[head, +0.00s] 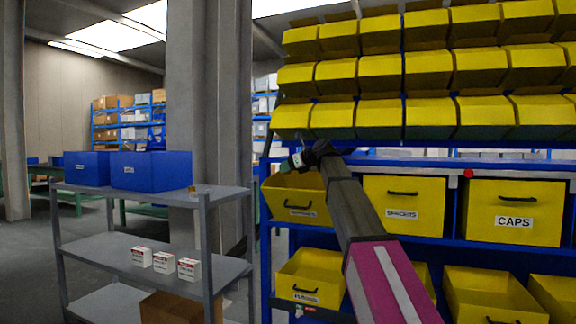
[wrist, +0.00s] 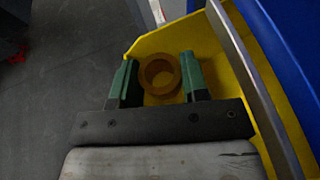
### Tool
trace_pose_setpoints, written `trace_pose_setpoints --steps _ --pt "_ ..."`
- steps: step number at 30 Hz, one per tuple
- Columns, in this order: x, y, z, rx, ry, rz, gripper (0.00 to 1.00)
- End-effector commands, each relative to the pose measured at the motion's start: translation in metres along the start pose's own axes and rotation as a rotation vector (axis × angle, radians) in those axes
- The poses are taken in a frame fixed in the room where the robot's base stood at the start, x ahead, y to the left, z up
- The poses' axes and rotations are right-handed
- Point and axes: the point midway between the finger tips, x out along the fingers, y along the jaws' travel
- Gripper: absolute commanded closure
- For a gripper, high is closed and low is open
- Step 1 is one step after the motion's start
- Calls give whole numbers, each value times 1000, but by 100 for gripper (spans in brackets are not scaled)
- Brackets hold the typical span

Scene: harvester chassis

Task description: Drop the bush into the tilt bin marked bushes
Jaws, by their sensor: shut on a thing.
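The bush is a brown-orange ring (wrist: 161,91) with a round hole, held between the two green fingers of my gripper (wrist: 158,62) in the wrist view. Yellow bin walls (wrist: 205,40) show behind and to the right of it. In the head view my gripper (head: 291,163) is over the open top of a tilted-out yellow bin (head: 283,202) at the left of the tilt-bin row. This bin's label is too small and partly hidden to read. The bush cannot be made out in the head view.
Yellow bins marked brackets (head: 402,190) and caps (head: 513,200) stand to the right. Rows of yellow bins hang above, and open yellow drawers (head: 311,268) are below. A grey shelf cart (head: 150,190) with blue boxes (head: 150,170) and small white cartons (head: 164,262) is at left.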

Motion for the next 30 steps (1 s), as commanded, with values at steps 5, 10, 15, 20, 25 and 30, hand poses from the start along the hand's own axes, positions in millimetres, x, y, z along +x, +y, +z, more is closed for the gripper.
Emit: trace_pose_setpoints --steps 5,10,15,20,25,30 --pt "0 0 0 0 0 0 84" --pt "0 0 0 0 0 0 29" --pt "0 0 0 0 1 0 29" --pt "-8 0 0 0 0 0 29" --pt "-35 0 -1 0 0 -3 29" --pt "-68 0 -1 0 0 -3 29"
